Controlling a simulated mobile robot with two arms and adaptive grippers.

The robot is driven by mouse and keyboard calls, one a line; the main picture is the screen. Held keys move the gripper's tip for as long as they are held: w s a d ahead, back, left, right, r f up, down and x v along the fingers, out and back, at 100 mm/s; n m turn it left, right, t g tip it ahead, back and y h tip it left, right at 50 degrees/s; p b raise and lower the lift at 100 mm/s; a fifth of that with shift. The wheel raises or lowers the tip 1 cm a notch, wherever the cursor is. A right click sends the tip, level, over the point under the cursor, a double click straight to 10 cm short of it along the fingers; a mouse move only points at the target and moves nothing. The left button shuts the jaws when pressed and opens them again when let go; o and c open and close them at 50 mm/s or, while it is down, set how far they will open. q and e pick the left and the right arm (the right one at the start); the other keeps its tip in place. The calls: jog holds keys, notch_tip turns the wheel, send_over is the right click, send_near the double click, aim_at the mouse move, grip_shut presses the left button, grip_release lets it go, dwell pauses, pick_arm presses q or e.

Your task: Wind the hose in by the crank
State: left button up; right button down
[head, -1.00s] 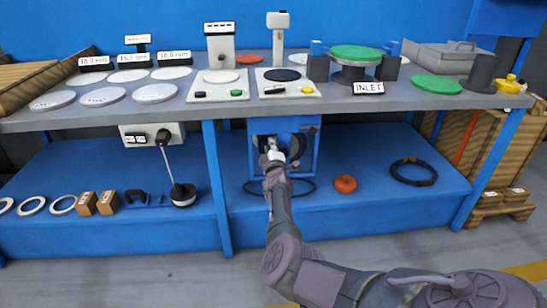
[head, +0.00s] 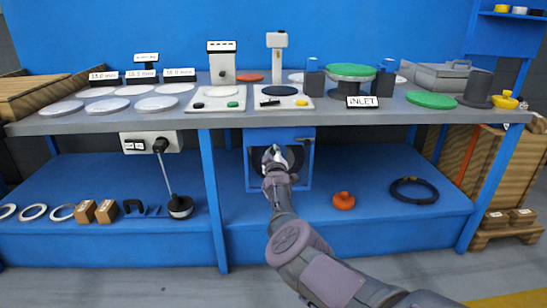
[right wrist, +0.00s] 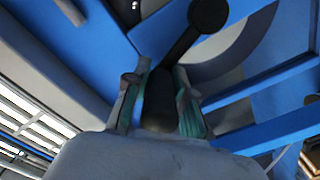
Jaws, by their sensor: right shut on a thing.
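The hose reel's blue frame (head: 292,135) hangs under the workbench, with a dark round drum (head: 258,162) inside it. My right gripper (head: 273,156) is at the front of the drum, over the crank. In the right wrist view its two green-padded fingers (right wrist: 160,105) are shut on the dark crank handle (right wrist: 158,98). The black crank arm (right wrist: 187,42) runs from there up to a round hub (right wrist: 207,14). In the head view my gripper hides most of the crank. No loose hose loop shows on the shelf below the reel. My left gripper is not in view.
The blue lower shelf (head: 370,215) holds an orange knob-like part (head: 343,201) and a black coil (head: 414,181) right of the reel. A blue bench leg (head: 213,200) stands left of it. The grey bench top (head: 330,116) is just above my gripper.

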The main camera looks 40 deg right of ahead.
jog(key=shift+s+d+r+m, duration=0.1)
jog(key=shift+s+d+m, duration=0.3)
jog(key=shift+d, duration=0.3)
jog(key=c, duration=1.2)
grip_release()
jog(key=shift+o, duration=1.2)
jog(key=shift+s+d, duration=0.1)
jog(key=shift+d, duration=0.05)
jog(key=shift+a, duration=0.25)
